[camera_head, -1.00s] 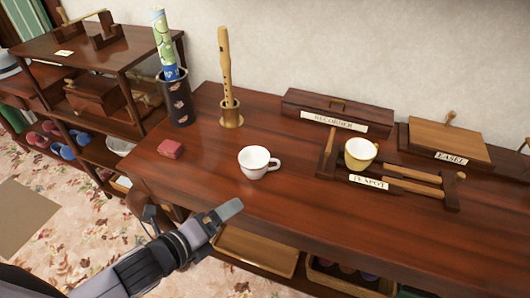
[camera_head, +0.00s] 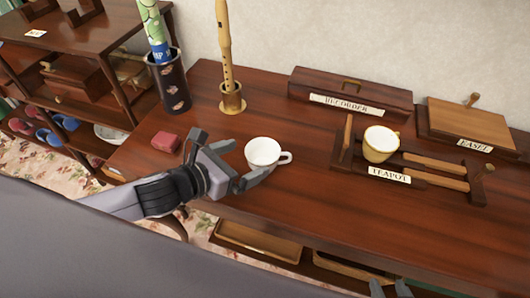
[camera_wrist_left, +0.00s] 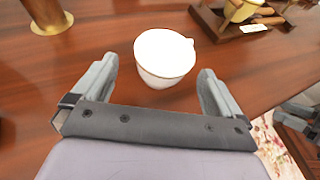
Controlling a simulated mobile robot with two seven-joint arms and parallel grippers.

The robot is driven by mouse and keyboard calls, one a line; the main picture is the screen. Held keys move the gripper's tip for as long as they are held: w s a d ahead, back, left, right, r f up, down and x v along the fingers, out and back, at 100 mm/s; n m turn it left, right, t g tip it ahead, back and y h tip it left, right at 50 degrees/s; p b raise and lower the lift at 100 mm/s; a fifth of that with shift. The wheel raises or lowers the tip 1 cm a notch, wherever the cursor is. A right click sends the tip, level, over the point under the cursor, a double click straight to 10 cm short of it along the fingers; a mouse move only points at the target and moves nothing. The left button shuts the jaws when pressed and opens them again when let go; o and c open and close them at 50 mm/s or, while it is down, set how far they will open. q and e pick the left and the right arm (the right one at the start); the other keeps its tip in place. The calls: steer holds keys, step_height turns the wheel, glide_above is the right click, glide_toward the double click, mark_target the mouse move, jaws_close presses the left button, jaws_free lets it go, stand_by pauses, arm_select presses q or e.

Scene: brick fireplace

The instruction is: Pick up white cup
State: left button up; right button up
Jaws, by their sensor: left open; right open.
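The white cup (camera_head: 263,151) stands upright on the dark wooden table, its handle toward the right. My left gripper (camera_head: 226,160) is open just left of and in front of the cup. In the left wrist view the cup (camera_wrist_left: 163,52) sits ahead of and partly between the two spread fingers of my left gripper (camera_wrist_left: 158,72). I see no finger gripping it. My right gripper (camera_head: 390,289) shows only as fingertips at the bottom edge of the head view, low in front of the table.
A red box (camera_head: 166,142) lies left of my left gripper. A recorder in a brass holder (camera_head: 232,98) and a dark vase (camera_head: 167,82) stand behind. A yellow cup (camera_head: 380,144) rests on a wooden rack (camera_head: 433,179) to the right. Table between the cups is clear.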

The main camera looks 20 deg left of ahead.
mark_target(258, 155)
arm_select(q)
steer(key=shift+d+x, duration=0.15)
steer(key=shift+x, duration=1.45)
steer(key=shift+d+x, duration=0.15)
steer(key=shift+x, duration=1.4)
steer(key=shift+r, duration=0.25)
steer(key=c, duration=0.9)
